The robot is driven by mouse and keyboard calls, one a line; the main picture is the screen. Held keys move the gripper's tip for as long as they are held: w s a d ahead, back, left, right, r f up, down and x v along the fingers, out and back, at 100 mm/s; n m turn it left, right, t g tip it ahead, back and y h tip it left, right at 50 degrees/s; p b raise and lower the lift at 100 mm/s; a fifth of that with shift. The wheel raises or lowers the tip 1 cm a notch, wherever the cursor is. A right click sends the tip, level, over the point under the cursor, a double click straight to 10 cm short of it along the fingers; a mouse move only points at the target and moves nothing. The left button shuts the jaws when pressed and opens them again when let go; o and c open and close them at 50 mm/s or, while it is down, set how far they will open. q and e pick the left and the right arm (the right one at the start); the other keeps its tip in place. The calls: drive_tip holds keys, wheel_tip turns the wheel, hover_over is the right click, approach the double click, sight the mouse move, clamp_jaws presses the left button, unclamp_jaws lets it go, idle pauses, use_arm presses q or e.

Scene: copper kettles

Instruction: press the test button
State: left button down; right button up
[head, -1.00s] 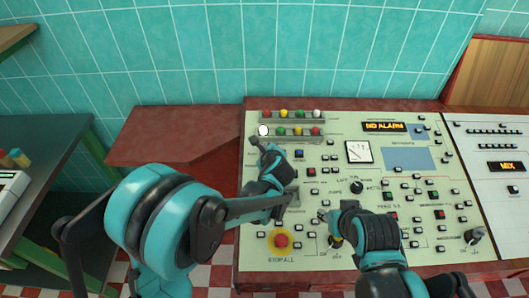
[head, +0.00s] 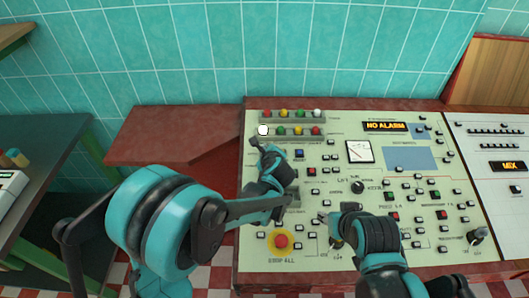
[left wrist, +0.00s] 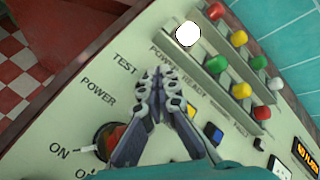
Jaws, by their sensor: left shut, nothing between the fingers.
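The label TEST (left wrist: 125,64) is printed on the cream control panel (left wrist: 60,122) in the left wrist view. My left gripper (left wrist: 163,75) is shut and empty, its tips beside that label. The test button itself is not visible; the fingers may cover it. In the head view my left gripper (head: 254,143) is over the panel's upper left, just below a white round lamp (head: 263,130), which looks bright. The lamp also shows in the left wrist view (left wrist: 188,34). My right gripper (head: 329,229) is low over the panel's lower middle; its finger state is unclear.
Two rows of coloured lamps (head: 299,116) run along the panel's top left. A red STOP ALL button (head: 281,241) on a yellow disc is at lower left. A display (head: 385,127) reads NO ALARM. A red knob (left wrist: 112,138) is near the left fingers.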

use_arm(q)
drive_tip(key=shift+f, duration=0.15)
idle(0.3)
drive_tip(key=shift+s+r+p, duration=0.15)
drive_tip(key=shift+r+p, duration=0.35)
drive_tip(key=shift+r, duration=0.3)
drive_tip(key=r+p, duration=0.1)
drive_tip(key=r, duration=0.1)
drive_tip(key=s+r+p, duration=0.1)
drive_tip(key=r+p, duration=0.1)
drive_tip(key=r, duration=0.1)
drive_tip(key=shift+f, duration=0.1)
idle(0.5)
